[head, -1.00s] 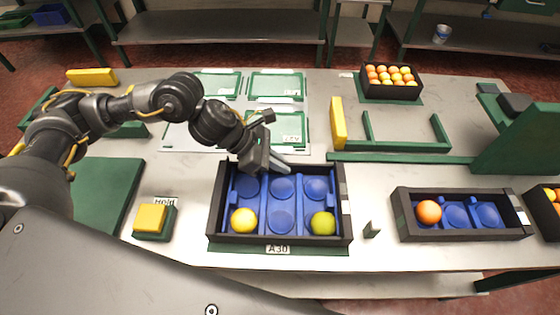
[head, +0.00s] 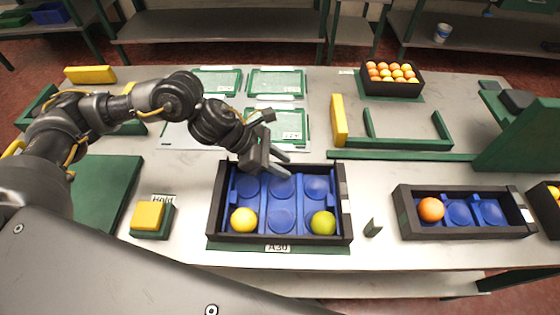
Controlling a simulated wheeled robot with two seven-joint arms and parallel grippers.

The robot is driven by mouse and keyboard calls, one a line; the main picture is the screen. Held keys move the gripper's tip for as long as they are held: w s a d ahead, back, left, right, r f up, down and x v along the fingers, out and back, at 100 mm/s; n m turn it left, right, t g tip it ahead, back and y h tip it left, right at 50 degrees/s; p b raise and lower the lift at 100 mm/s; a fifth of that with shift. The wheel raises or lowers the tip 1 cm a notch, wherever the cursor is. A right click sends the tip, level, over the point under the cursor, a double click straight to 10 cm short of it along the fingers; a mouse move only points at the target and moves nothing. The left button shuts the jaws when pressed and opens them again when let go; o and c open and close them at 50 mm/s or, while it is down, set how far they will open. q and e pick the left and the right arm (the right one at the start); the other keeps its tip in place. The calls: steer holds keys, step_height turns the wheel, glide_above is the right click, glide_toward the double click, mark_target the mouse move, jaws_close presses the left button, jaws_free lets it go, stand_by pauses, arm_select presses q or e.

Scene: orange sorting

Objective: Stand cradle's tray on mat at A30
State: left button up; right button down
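A black tray (head: 214,205) with a blue insert stands flat on the green mat (head: 225,246) with the A30 label (head: 278,248). A yellow fruit lies in its front left pocket and a yellow-green one in its front right pocket; the other pockets look empty. My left gripper (head: 286,166) is at the tray's far wall, near its middle. Its fingers are spread and hold nothing; whether one touches the wall I cannot tell. A green U-shaped frame (head: 405,144), possibly the cradle, stands empty at the back right. My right gripper is not in view.
A yellow block (head: 148,215) sits by the Hold label. A full orange crate (head: 392,91) is at the back. A yellow bar (head: 339,120) stands left of the frame.

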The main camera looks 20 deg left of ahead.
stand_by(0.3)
